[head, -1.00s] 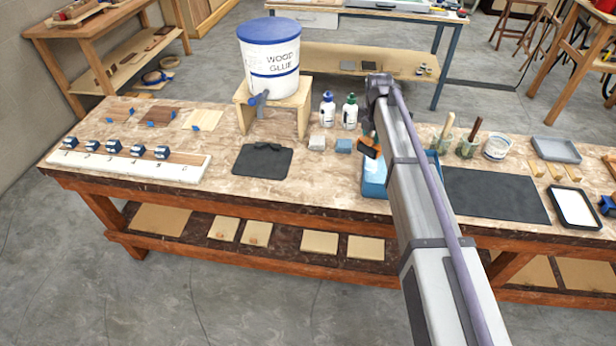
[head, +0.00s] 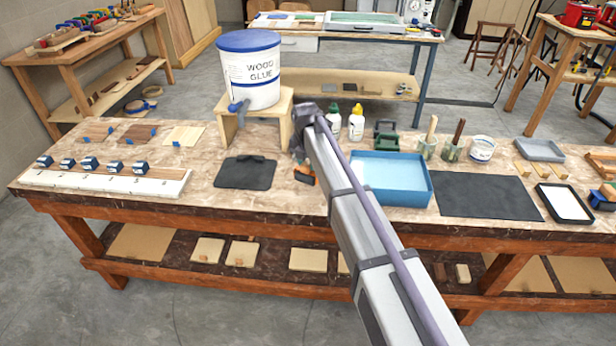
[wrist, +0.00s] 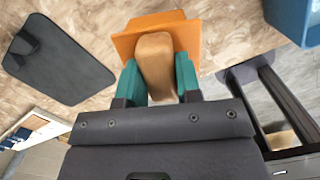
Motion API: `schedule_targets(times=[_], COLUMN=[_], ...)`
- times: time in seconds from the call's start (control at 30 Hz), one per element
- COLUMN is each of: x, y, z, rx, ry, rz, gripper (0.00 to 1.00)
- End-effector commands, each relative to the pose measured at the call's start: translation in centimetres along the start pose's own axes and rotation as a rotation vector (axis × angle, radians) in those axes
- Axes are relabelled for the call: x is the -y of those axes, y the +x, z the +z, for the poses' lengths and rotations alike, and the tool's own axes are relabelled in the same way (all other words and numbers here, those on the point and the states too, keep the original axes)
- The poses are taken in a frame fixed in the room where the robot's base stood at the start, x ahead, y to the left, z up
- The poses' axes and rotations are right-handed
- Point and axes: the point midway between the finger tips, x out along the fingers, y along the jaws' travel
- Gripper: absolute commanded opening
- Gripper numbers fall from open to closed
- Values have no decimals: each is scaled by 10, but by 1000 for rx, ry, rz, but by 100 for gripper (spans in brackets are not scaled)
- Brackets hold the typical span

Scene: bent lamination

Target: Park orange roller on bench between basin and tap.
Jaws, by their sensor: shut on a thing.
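The orange roller (head: 305,176) shows as a small orange and dark piece beside my arm in the head view. In the wrist view its orange part (wrist: 125,44) is a flat, wide piece with a rounded wooden handle (wrist: 155,60). My gripper (wrist: 160,82) is shut on this handle with teal fingers on both sides. The blue basin (head: 432,188) is right of the roller, and its corner shows in the wrist view (wrist: 300,18). The tap (head: 238,107) is low on the glue bucket, left of the roller. I cannot tell if the roller touches the bench.
The glue bucket (head: 250,75) stands on a wooden stand (head: 284,106). A dark mat (head: 245,173) lies left of the roller. Bottles (head: 356,122) and a green holder (head: 385,140) stand behind. Bare bench (head: 290,200) lies between mat and basin.

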Motion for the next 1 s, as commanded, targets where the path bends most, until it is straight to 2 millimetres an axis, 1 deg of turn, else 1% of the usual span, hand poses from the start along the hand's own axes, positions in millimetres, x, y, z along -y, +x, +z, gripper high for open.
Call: schedule_targets(times=[0.03, 0.1, 0.13, 0.33, 0.53, 0.57, 0.63, 0.7, 0.87, 0.9, 1.0], x=[0, 0, 0, 0, 0, 0, 0, 0, 1, 1, 1], y=[20, 32, 34, 28, 35, 36, 38, 40, 41, 41, 42], z=[-2, -3, -3, -3, -3, -4, -4, -4, -4, -4, -4], rx=[0, 0, 0, 0, 0, 0, 0, 0, 0, 0, 0], ry=[0, 0, 0, 0, 0, 0, 0, 0, 1, 1, 1], rz=[0, 0, 0, 0, 0, 0, 0, 0, -1, -1, -2], gripper=[13, 13, 13, 13, 13, 10, 9, 2, 2, 34, 44])
